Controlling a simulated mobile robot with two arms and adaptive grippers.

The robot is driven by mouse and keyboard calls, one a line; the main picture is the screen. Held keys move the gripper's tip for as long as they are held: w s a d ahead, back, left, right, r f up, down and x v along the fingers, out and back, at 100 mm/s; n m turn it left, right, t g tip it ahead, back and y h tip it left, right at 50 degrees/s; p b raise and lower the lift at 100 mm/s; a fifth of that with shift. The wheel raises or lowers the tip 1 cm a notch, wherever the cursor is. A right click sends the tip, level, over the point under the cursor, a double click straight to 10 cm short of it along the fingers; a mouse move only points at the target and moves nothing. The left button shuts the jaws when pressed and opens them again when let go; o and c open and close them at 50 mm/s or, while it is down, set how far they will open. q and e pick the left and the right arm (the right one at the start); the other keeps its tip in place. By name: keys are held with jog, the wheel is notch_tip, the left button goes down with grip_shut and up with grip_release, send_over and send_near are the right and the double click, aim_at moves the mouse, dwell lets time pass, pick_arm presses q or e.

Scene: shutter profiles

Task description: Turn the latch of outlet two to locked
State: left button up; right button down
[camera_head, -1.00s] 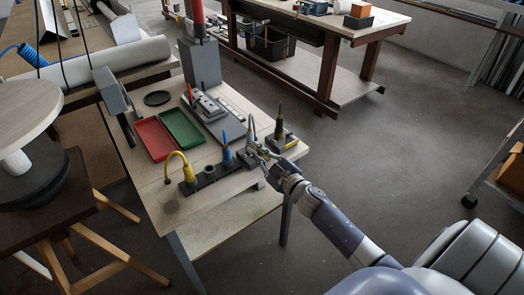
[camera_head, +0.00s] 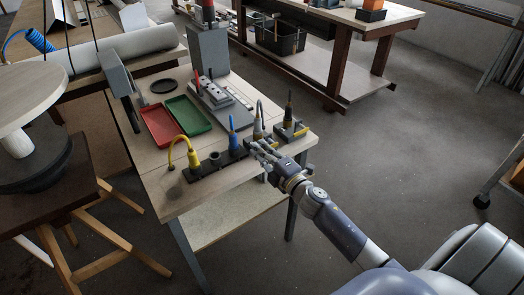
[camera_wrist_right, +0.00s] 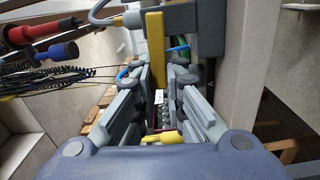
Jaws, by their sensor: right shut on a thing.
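A dark outlet strip (camera_head: 203,172) lies along the front of the table, with a yellow cable plug (camera_head: 192,158), a bare round socket (camera_head: 214,157), a blue plug (camera_head: 234,143) and a grey plug (camera_head: 258,128) along it. My right gripper (camera_head: 255,148) is at the strip's right end, just in front of the grey plug. In the right wrist view a yellow latch bar (camera_wrist_right: 156,48) stands against a grey housing (camera_wrist_right: 210,25). The fingertips (camera_wrist_right: 160,72) are shut on this bar. Which outlet it belongs to is hard to tell. My left gripper is out of view.
A red tray (camera_head: 160,125) and a green tray (camera_head: 187,115) lie behind the strip. A small block with a dark upright tool (camera_head: 290,122) stands right of the grey plug. A grey column (camera_head: 208,55) stands at the back. Open floor lies to the right.

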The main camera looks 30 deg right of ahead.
jog(key=shift+f+n, duration=0.3)
jog(key=shift+n, duration=0.3)
jog(key=c, duration=1.6)
grip_release()
jog(key=shift+c, duration=0.2)
jog(key=s, duration=1.2)
jog(key=shift+d, duration=0.45)
